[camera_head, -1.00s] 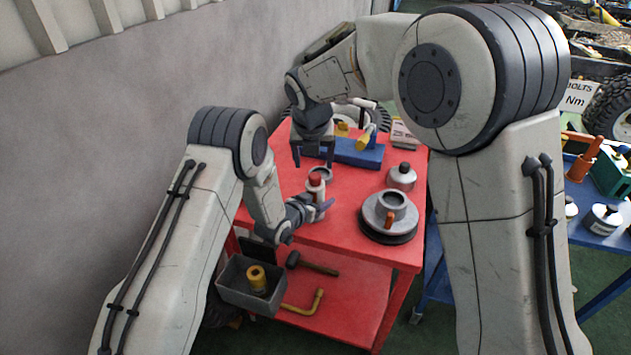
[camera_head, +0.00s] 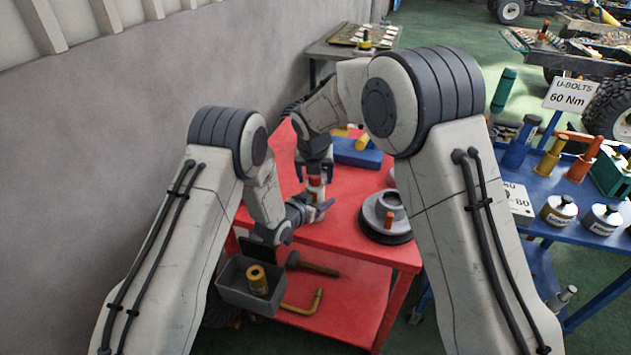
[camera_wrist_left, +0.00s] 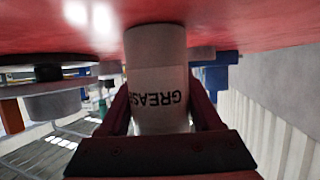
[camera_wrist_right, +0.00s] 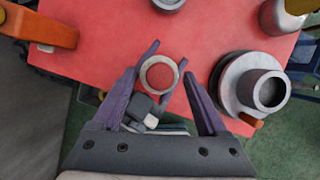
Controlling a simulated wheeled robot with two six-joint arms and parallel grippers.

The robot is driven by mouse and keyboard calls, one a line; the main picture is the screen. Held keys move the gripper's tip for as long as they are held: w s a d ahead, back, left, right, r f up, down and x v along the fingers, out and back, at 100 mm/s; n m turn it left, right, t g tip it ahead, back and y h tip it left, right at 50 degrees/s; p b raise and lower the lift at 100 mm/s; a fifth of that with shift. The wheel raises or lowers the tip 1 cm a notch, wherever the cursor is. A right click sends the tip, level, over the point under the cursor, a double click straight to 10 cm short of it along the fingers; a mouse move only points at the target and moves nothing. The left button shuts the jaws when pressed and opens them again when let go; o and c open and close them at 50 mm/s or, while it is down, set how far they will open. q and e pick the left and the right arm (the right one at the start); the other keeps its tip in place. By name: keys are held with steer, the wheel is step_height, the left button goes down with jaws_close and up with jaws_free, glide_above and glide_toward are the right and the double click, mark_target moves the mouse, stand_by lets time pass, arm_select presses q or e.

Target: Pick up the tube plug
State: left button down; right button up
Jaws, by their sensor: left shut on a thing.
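A white grease tube (camera_head: 313,194) stands upright at the left front of the red table. It also shows in the left wrist view (camera_wrist_left: 158,75), with upside-down "GREASE" lettering. Its red tube plug (camera_head: 315,181) is at the top; from above, it shows as a red disc in a pale rim in the right wrist view (camera_wrist_right: 159,74). My left gripper (camera_head: 318,208) is shut around the tube's side. My right gripper (camera_head: 315,173) points down over the tube's top. Its fingers stand open on either side of the plug in the right wrist view (camera_wrist_right: 161,92), apart from it.
A grey bin (camera_head: 237,289) with a yellow cylinder, a hammer (camera_head: 313,265) and a yellow wrench (camera_head: 302,304) are below the tabletop.

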mark_target(315, 177)
jaws_close()
step_height(315, 177, up, 10)
stand_by(0.5)
arm_select(q)
jaws_free()
